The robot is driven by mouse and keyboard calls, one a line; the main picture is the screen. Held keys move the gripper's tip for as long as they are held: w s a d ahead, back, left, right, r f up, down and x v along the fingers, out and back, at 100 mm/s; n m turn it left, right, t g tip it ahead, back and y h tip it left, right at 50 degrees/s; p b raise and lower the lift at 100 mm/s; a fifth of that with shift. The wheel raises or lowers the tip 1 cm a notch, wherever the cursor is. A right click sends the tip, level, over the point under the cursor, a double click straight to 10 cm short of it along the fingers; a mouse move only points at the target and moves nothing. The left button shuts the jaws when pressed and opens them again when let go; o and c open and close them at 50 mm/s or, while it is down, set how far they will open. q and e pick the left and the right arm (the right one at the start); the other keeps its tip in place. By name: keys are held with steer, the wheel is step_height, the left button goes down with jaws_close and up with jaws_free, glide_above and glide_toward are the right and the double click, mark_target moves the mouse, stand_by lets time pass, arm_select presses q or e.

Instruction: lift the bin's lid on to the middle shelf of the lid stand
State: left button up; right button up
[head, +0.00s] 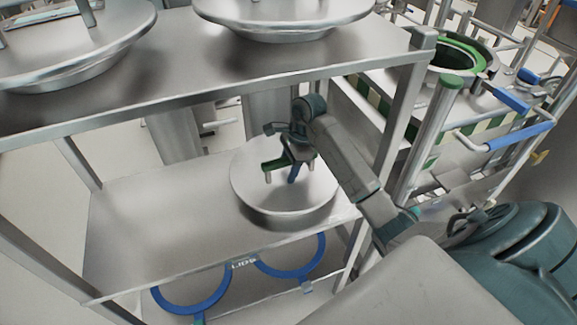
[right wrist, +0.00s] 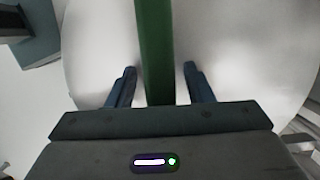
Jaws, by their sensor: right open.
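The lid (head: 312,192), a round steel disc, lies flat on the right part of the middle shelf (head: 150,215) of the lid stand. My right gripper (head: 288,172) is over the lid, open, with its fingers pointing down at the lid's green handle (head: 271,164). In the right wrist view, the green handle (right wrist: 155,50) runs between the two spread fingers (right wrist: 160,80), with a gap on each side. The bin (head: 458,55) at the upper right has a green-rimmed opening and no lid on it. My left gripper is out of view.
Two more steel lids rest on the top shelf (head: 200,60), above my arm. The left part of the middle shelf is clear.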

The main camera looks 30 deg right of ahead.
steer(key=shift+d+r, duration=0.15)
steer(key=shift+r, duration=0.15)
steer(key=v, duration=0.3)
steer(key=shift+r, duration=0.3)
steer(key=p+v, duration=0.5)
steer(key=v, duration=0.1)
steer(key=shift+s+r, duration=0.1)
steer(key=shift+r+p, duration=0.2)
steer(key=shift+p, duration=0.15)
steer(key=shift+d+r, duration=0.1)
